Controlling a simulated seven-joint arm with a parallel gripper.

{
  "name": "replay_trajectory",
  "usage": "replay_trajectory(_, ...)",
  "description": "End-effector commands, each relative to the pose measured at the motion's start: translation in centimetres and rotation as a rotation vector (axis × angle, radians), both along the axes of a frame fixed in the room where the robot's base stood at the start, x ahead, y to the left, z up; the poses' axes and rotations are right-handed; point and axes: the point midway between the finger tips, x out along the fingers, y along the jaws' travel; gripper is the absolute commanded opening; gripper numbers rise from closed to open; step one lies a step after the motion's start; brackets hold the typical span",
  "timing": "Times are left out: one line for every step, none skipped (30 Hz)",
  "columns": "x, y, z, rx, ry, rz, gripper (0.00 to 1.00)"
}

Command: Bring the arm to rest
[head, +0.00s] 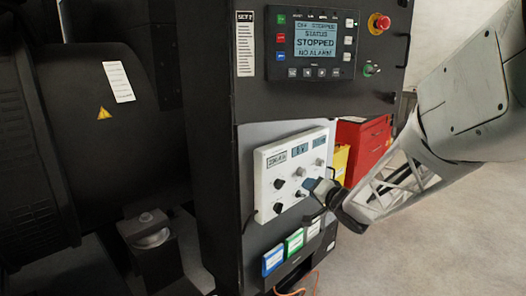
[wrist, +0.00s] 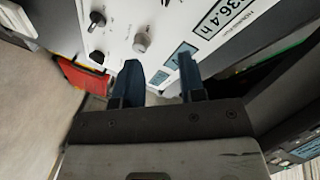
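My arm (head: 470,105) reaches in from the right in the head view. My gripper (head: 318,187) is in front of the lower right part of a white instrument panel (head: 268,182) with knobs and small displays. In the wrist view my gripper (wrist: 160,72) shows two dark blue fingers set apart, with nothing seen between them. The white panel (wrist: 165,22) lies beyond the fingertips, with a grey knob (wrist: 142,41) just past the left finger. I cannot tell whether a fingertip touches the panel.
A black cabinet carries a controller screen (head: 310,42) reading STOPPED and a red emergency button (head: 379,23). Below my gripper are blue, green and white labelled blocks (head: 294,243). A red box (head: 366,150) stands behind. Open floor (head: 430,235) lies at the lower right.

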Motion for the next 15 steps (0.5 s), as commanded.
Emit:
replay_trajectory(-0.6,-0.4,0.7,-0.047,0.000,-0.039,0.37)
replay_trajectory(-1.0,-0.7,0.9,-0.080,0.005,-0.064,0.37)
replay_trajectory(-1.5,-1.2,1.2,-0.124,0.010,-0.096,0.37)
replay_trajectory(-1.9,-1.5,1.4,-0.155,0.016,-0.119,0.37)
replay_trajectory(-2.4,-1.8,1.6,-0.187,0.024,-0.141,0.37)
replay_trajectory(-3.1,-2.2,1.8,-0.229,0.036,-0.168,0.37)
replay_trajectory(-3.6,-2.5,2.0,-0.260,0.046,-0.187,0.37)
replay_trajectory(-4.1,-2.8,2.1,-0.291,0.058,-0.205,0.37)
replay_trajectory(-4.9,-3.2,2.3,-0.329,0.076,-0.229,0.37)
replay_trajectory(-5.5,-3.5,2.4,-0.358,0.089,-0.244,0.37)
replay_trajectory(-6.2,-3.8,2.5,-0.387,0.105,-0.258,0.37)
replay_trajectory(-7.1,-4.1,2.6,-0.424,0.127,-0.276,0.37)
replay_trajectory(-7.8,-4.3,2.7,-0.452,0.144,-0.286,0.37)
replay_trajectory(-8.5,-4.6,2.7,-0.479,0.163,-0.297,0.37)
replay_trajectory(-9.5,-4.9,2.8,-0.514,0.188,-0.309,0.37)
